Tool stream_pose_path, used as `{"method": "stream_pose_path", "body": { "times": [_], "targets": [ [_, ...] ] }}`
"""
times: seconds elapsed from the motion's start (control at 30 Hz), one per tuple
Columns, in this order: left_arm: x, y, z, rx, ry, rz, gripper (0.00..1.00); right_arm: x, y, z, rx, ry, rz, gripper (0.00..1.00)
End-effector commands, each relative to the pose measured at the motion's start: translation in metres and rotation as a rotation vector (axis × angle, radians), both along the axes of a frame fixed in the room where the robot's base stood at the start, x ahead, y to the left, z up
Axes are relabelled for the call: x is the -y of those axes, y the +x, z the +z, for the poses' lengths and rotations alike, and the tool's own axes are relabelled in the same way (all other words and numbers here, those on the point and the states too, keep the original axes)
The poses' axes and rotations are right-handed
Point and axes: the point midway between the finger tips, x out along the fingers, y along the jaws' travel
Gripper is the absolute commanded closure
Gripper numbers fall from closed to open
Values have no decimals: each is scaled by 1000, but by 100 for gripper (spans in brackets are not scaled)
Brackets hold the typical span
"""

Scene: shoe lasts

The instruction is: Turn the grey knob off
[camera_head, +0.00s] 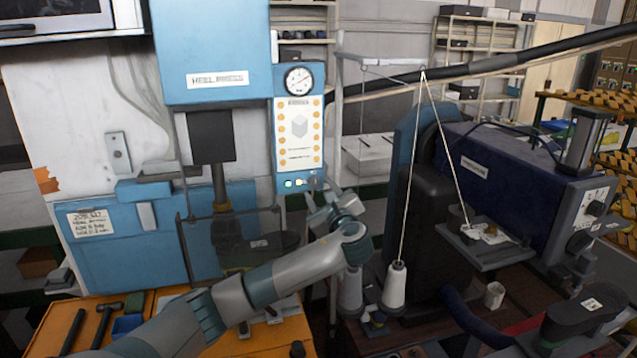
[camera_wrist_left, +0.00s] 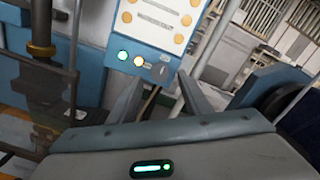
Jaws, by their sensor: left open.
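The grey knob (camera_wrist_left: 160,70) is at the bottom right of the heel press control panel, beside a green and a yellow lit button. It is small, and I cannot tell its setting for sure. In the head view the knob (camera_head: 313,181) is just above my left gripper (camera_head: 319,195). In the left wrist view my left gripper (camera_wrist_left: 160,92) has its two fingers spread apart, with the knob ahead between them. The fingers appear apart from the knob. My right gripper is not in view.
The blue heel press (camera_head: 213,60) with its dark press head stands left of the panel. A thread stand with a white cone (camera_head: 395,285) and a dark blue machine (camera_head: 510,165) stand at the right. An orange bench top (camera_head: 65,320) with tools lies at the lower left.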

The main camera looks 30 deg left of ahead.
Motion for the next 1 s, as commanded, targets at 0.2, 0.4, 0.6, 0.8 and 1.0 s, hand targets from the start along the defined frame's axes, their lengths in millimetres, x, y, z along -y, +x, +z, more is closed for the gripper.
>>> {"method": "stream_pose_path", "body": {
  "times": [0.2,0.4,0.6,0.8,1.0],
  "targets": [
    [-13,11,1,-1,1,0,56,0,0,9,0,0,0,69],
    [-16,13,0,1,-1,0,56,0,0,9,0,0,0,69],
    [-15,13,0,1,-1,0,65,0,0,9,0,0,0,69],
    [-15,13,0,0,0,0,97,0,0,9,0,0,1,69],
    [-15,13,-1,8,-6,0,97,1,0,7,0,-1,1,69]
  ]
}}
